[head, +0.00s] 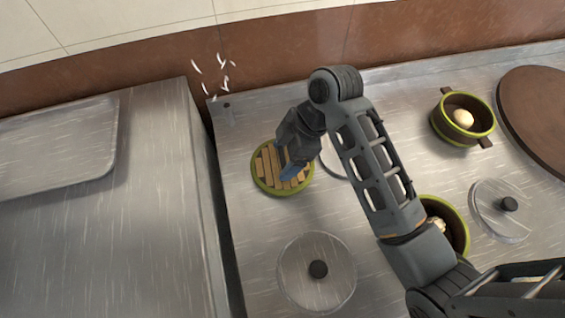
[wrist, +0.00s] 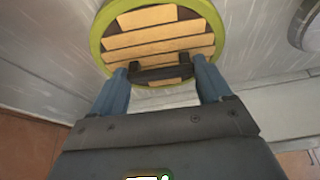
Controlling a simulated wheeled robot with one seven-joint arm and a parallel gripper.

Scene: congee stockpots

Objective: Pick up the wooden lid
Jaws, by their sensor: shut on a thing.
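The wooden lid (head: 268,172) is round, with light wooden slats and a green rim. It is at the left part of the steel counter in the head view. In the wrist view the lid (wrist: 150,40) fills the top middle, with a dark bar handle across its lower part. My gripper (head: 291,170) has blue fingers over the lid's right side. In the wrist view my gripper (wrist: 163,75) has one finger at each end of the dark handle and is shut on it. I cannot tell whether the lid is raised off the counter.
A steel lid with a black knob (head: 318,269) lies at the front, another (head: 503,205) at the right. A green-rimmed pot (head: 463,117) holds a pale round thing. Another pot (head: 452,222) is partly behind my arm. A brown round board (head: 543,115) is far right. White slivers (head: 223,75) show at the back.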

